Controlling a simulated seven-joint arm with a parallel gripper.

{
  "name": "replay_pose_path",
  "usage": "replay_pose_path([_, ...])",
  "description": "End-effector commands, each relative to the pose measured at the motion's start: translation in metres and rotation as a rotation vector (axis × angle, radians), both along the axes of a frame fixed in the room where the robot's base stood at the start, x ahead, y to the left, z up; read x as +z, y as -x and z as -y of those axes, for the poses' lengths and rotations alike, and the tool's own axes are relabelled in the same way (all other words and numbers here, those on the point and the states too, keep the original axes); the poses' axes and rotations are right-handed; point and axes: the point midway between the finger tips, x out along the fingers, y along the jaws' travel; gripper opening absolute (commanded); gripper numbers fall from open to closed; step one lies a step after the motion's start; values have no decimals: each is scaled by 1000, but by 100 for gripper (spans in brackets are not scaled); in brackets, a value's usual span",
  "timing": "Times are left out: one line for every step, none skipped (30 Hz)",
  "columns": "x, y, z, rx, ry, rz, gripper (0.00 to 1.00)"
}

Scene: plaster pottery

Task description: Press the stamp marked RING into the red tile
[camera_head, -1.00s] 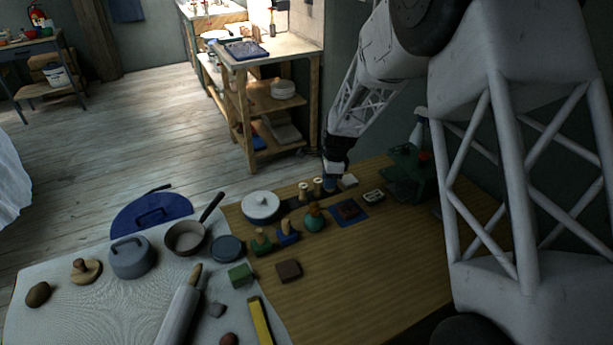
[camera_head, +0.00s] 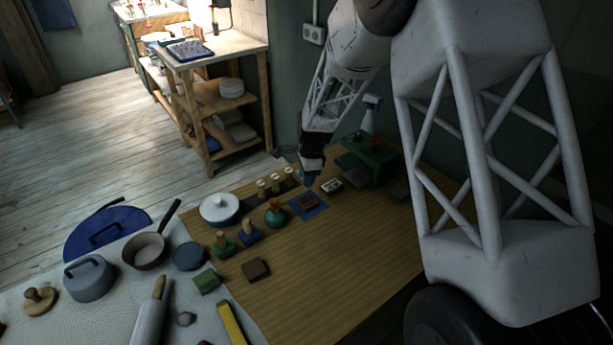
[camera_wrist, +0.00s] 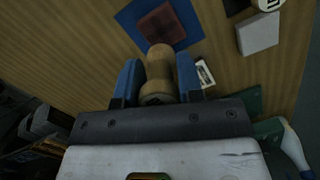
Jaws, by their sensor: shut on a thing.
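My gripper (camera_head: 308,180) is low over the back of the wooden table, just behind the red tile. In the wrist view its blue fingers (camera_wrist: 159,76) are shut on a tan wooden stamp (camera_wrist: 160,68). A dark mark shows on the stamp's near end, too dim to read. The dark red tile (camera_head: 308,203) lies on a blue mat (camera_head: 296,212); it also shows in the wrist view (camera_wrist: 164,22), just beyond the stamp's far end. Whether stamp and tile touch cannot be told. Several pale-topped stamps (camera_head: 262,189) stand in a row left of my gripper.
A small pale block with a dark design (camera_head: 331,186) lies right of the mat. A white block (camera_wrist: 258,33) lies nearby. A teal round jar (camera_head: 275,215) stands left of the mat. A green stand (camera_head: 370,155) and spray bottle (camera_head: 369,118) stand right.

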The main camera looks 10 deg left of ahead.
Motion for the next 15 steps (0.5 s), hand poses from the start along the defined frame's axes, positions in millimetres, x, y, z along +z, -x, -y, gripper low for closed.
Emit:
replay_pose_path([-2,0,0,0,0,-1,17])
replay_pose_path([-3,0,0,0,0,-1,17])
replay_pose_path([-5,0,0,0,0,-1,17])
replay_pose_path([-6,0,0,0,1,-2,17])
replay_pose_path([-8,0,0,0,1,-2,17])
replay_pose_path([-10,0,0,0,1,-2,17])
replay_pose_path([-12,0,0,0,1,-2,17])
replay_pose_path([-14,0,0,0,1,-2,17])
replay_pose_path([-17,0,0,-1,1,-2,17])
replay_pose_path([-19,0,0,-1,0,-1,17])
replay_pose_path([-21,0,0,-1,0,-1,17])
replay_pose_path([-24,0,0,-1,0,-1,17])
replay_pose_path([-27,0,0,-1,0,-1,17])
replay_pose_path([-29,0,0,-1,0,-1,17])
replay_pose_path([-32,0,0,-1,1,-2,17])
